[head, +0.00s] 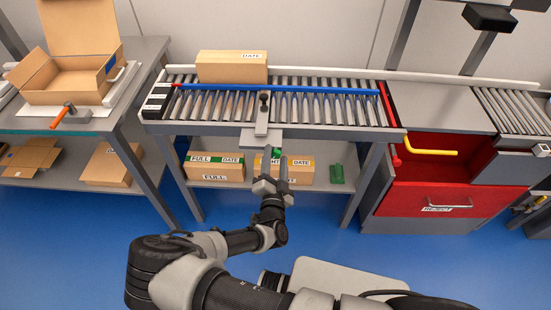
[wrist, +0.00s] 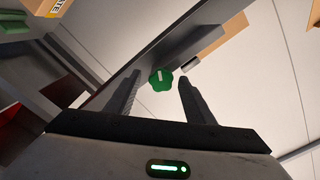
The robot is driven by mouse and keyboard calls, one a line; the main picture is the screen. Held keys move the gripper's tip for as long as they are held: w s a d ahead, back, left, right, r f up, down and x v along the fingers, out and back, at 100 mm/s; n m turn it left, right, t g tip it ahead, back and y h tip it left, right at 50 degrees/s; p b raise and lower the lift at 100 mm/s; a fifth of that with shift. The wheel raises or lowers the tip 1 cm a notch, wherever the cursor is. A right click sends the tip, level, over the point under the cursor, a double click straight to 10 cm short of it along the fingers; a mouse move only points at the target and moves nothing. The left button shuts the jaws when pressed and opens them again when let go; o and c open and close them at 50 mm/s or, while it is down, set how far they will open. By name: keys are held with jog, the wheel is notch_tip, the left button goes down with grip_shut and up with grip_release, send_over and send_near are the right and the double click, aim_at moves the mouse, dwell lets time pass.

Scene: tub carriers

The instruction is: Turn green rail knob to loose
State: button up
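The green rail knob (wrist: 161,79) is a lobed green knob with a white mark on its face, under the edge of the conveyor frame. In the wrist view it sits between and beyond the fingertips of my gripper (wrist: 158,82), with clear gaps on both sides. In the head view the knob (head: 277,153) shows only partly, at the conveyor's front below the grey bracket (head: 262,136). My gripper (head: 270,165) is open and empty just in front of it. I cannot tell the knob's depth from the fingertips exactly.
A blue rail (head: 320,91) runs along the roller conveyor (head: 305,110), with a carton (head: 232,67) behind it. Cartons labelled FULL (head: 214,167) and a green object (head: 338,173) are on the shelf below. A red drawer (head: 430,200) stands right.

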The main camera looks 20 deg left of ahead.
jog(key=v, duration=1.7)
jog(key=shift+s, duration=0.2)
jog(key=shift+d+r, duration=0.15)
jog(key=shift+r, duration=0.05)
